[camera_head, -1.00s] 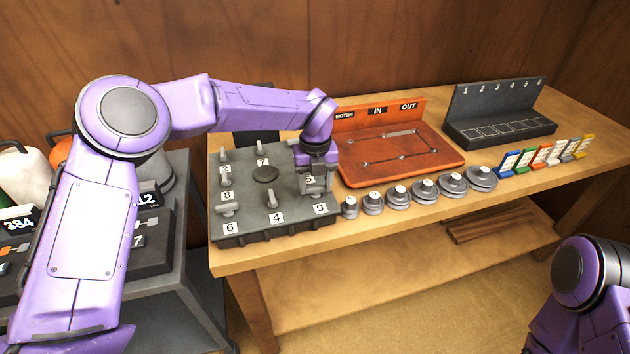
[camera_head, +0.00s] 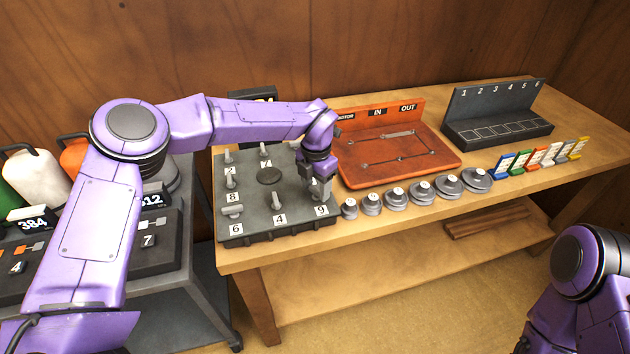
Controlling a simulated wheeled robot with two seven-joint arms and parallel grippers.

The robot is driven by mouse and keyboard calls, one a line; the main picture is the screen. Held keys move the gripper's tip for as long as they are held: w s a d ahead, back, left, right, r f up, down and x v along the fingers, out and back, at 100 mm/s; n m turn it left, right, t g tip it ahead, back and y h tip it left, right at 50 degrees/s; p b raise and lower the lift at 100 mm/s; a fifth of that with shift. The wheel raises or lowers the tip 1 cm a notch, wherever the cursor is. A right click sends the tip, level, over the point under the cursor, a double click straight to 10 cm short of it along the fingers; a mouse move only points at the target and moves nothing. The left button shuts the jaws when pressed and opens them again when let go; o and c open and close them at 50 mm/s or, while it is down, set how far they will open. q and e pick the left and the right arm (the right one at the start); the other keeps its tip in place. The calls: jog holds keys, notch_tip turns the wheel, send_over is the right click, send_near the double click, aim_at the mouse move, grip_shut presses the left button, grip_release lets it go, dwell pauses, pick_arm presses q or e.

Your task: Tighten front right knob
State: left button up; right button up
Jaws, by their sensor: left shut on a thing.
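A dark grey block (camera_head: 262,226) with several upright knobs and number labels stands on the left end of the wooden bench. My left gripper (camera_head: 319,190) points down over its front right corner, just behind the label 9 (camera_head: 321,211). It is shut on the front right knob, which the fingers mostly hide.
An orange board (camera_head: 395,160) marked MOTOR, IN, OUT stands right of the block. Several grey stepped discs (camera_head: 421,190) line the bench front. A black numbered rack (camera_head: 497,125) and coloured cards (camera_head: 541,157) are further right. A grey cart with jugs (camera_head: 40,175) is at left.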

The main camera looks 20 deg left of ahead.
aim_at(317, 190)
pick_arm(q)
jog(key=m+p, duration=0.1)
jog(key=m, duration=0.2)
jog(key=shift+f+m+p, duration=0.1)
jog(key=shift+m+p, duration=0.5)
jog(key=shift+m, duration=0.7)
jog(key=shift+s+f, duration=0.1)
jog(key=o, duration=1)
jog(key=shift+d, duration=0.1)
jog(key=shift+o, duration=0.2)
jog(key=shift+w+r, duration=0.2)
notch_tip(317, 190, up, 10)
jog(key=b, duration=0.3)
jog(key=shift+r, duration=0.1)
